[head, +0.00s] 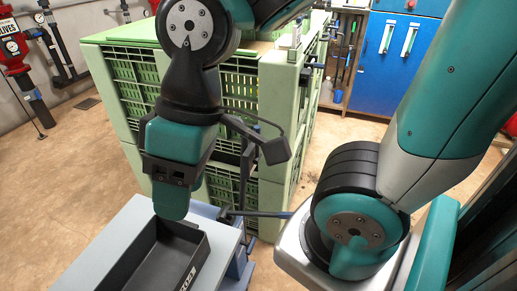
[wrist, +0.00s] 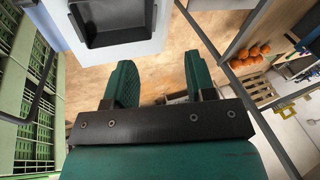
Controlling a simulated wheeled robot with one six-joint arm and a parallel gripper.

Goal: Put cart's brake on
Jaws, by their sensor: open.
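The cart (head: 227,243) stands low in the head view, with a pale grey top and blue parts down its right side. A black open tray sits on its top. In the wrist view the cart's pale top (wrist: 168,8) fills the upper left edge. My gripper (head: 172,205) points down over the tray's far end in the head view; its height above the tray is hard to judge. In the wrist view its two green fingers (wrist: 160,64) are apart with nothing between them. I cannot make out the brake in either view.
The black tray (head: 196,264) also shows in the wrist view (wrist: 112,22). Green slatted crates (head: 135,75) stand close behind the cart. A blue cabinet (head: 390,65) is at the back right, red-topped pipework (head: 14,55) at the left. Bare floor (head: 60,165) lies left of the cart.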

